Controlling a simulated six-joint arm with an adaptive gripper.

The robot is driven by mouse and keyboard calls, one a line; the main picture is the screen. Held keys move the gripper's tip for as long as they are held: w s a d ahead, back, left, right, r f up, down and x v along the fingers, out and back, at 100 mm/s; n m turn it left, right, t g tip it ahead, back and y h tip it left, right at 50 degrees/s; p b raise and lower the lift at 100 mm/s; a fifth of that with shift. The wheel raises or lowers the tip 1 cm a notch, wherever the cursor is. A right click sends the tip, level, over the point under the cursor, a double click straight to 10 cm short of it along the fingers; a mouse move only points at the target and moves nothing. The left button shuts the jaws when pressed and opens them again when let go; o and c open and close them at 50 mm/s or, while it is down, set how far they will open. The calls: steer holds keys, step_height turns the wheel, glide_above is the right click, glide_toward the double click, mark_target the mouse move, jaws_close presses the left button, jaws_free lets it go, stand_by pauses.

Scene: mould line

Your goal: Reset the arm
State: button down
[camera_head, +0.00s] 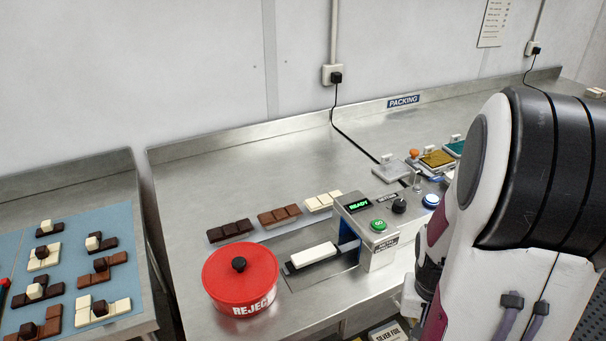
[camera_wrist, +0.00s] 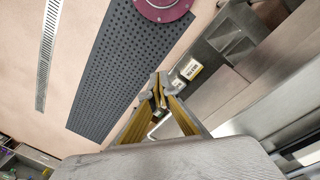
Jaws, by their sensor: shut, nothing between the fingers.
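My gripper (camera_wrist: 159,92) shows in the wrist view with its two fingers drawn together at the tips. It is shut and empty. In the wrist view it hangs over the floor, beside the metal bench front, touching nothing that I can see. In the head view my arm fills the right side and hides the gripper.
The steel bench (camera_head: 190,170) carries a red REJECT tub (camera_head: 240,275), a machine reading READY (camera_head: 370,235), a white bar (camera_head: 313,256) and several chocolate bars (camera_head: 279,215). A blue mat (camera_head: 70,255) lies at left. A dark perforated floor mat (camera_wrist: 125,60) lies below.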

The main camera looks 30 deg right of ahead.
steer(key=w+a+r+n+t, duration=0.2)
steer(key=a+r+n+t, duration=0.4)
steer(key=a+r, duration=1.5)
steer(key=shift+w+a+r+n+y, duration=0.15)
steer(key=shift+a+n+y, duration=0.15)
steer(key=shift+a+n, duration=0.8)
steer(key=shift+d, duration=0.15)
